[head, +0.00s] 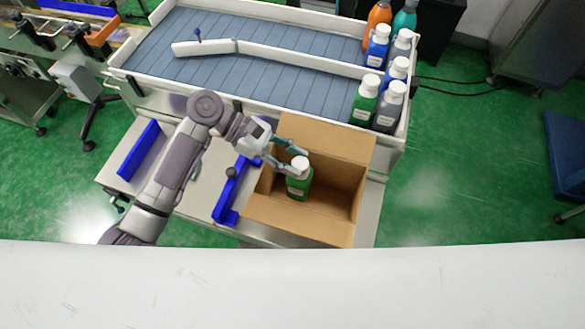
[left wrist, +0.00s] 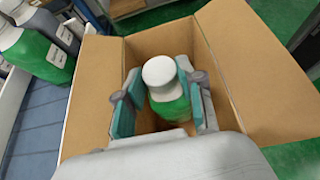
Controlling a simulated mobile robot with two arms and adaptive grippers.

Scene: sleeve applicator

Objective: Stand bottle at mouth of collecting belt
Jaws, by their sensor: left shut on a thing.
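A green bottle with a white cap (head: 299,182) is upright in the open cardboard box (head: 338,222), and it also shows in the left wrist view (left wrist: 168,92). My left gripper (head: 297,161) reaches into the box from the left and is shut on this bottle, with a teal finger on each side of it. Whether the bottle's base touches the box floor is hidden. The collecting belt (head: 270,72) is the blue-grey slatted surface behind the box. Several capped bottles stand at its right end, among them a green one (head: 364,102). My right gripper is not in view.
A white guide rail (head: 290,54) runs across the belt. The belt's left part is bare. Blue brackets (head: 236,190) stand on the bench left of the box. The box's walls and flaps surround the held bottle. A white surface (head: 290,285) fills the front.

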